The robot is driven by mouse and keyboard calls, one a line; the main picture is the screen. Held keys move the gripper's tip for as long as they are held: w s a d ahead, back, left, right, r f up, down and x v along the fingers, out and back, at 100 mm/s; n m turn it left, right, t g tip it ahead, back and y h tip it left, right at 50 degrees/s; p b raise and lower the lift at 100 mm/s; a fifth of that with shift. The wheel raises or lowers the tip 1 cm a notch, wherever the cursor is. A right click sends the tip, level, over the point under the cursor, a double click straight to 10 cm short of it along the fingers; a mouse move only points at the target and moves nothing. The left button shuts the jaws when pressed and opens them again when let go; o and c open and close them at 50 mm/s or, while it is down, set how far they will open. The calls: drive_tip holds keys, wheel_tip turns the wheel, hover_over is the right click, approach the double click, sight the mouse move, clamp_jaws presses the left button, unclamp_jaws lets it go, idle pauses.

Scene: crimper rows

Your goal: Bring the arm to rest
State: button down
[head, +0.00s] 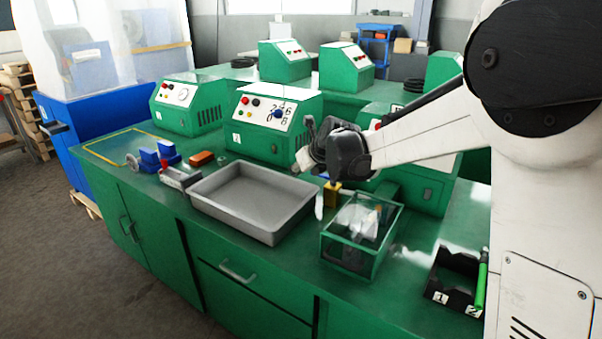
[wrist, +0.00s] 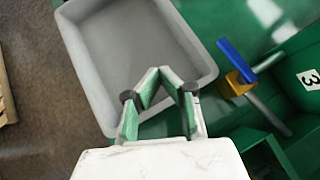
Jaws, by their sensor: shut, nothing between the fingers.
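My gripper (wrist: 160,90) shows in the wrist view with its green-padded fingers angled together, shut and empty. It hangs above the bench near the edge of an empty grey tray (wrist: 69,35). In the head view the arm reaches in from the right, and its dark wrist end is over the bench behind the tray (head: 262,232). The fingertips are hard to make out in the head view.
A clear-walled green box (head: 345,262) stands right of the tray. A blue-and-yellow tool (wrist: 238,65) sits close to my gripper. Green machines (head: 275,115) line the back. A black holder (head: 452,280) is at the right.

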idle(0.3)
drive_tip(key=s+d+r+n+h, duration=0.1)
drive_tip(key=s+d+r+n, duration=0.15)
drive_tip(key=s+n, duration=0.35)
drive_tip(key=s+d+r+n, duration=0.2)
drive_tip(key=s+d+n, duration=0.15)
drive_tip(key=s, duration=0.45)
drive_tip(key=s+d+r+n+h, duration=0.1)
drive_tip(key=s+d+r+n, duration=0.15)
drive_tip(key=s+n, duration=0.35)
drive_tip(key=s+d+f+n+h, duration=0.1)
drive_tip(key=s+d+f+n, duration=0.1)
drive_tip(key=s+n, duration=0.5)
drive_tip(key=s+d+f+n+h, duration=0.1)
drive_tip(key=s+d+f+n, duration=0.2)
drive_tip(key=s+n, duration=0.4)
drive_tip(key=s+d, duration=0.1)
drive_tip(key=s, duration=0.7)
drive_tip(key=shift+s+g, duration=0.15)
drive_tip(key=shift+g, duration=0.25)
drive_tip(key=c, duration=2.4)
unclamp_jaws()
drive_tip(key=shift+d+f+n, duration=0.1)
drive_tip(key=shift+n, duration=0.15)
